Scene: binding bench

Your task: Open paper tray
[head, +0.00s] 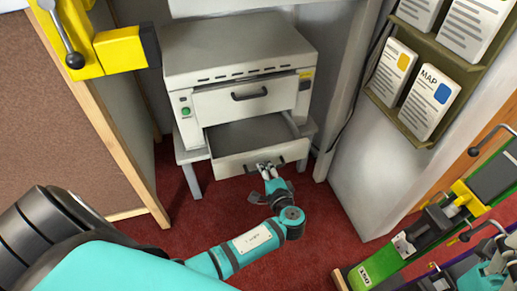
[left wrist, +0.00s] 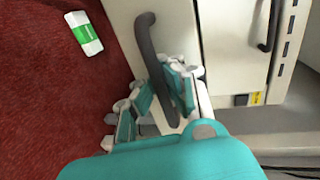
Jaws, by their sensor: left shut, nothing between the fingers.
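A grey-white machine on a low stand has two drawers in the head view. The lower drawer, the paper tray (head: 250,132), is pulled out and looks empty inside. Its dark handle is at the front, partly hidden by my fingers; it shows as a curved bar in the left wrist view (left wrist: 146,40). My left gripper (head: 267,170) is at this handle, with its fingers shut beside it and nothing held between them. Whether they touch the handle I cannot tell. The upper drawer (head: 235,98) is closed.
A brown board with a wooden frame (head: 120,150) stands at left, with a yellow tool above it. A grey cabinet (head: 375,165) with a leaflet rack stands at right. Several coloured bench tools are at lower right. A white-green packet (left wrist: 86,36) lies on the red carpet.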

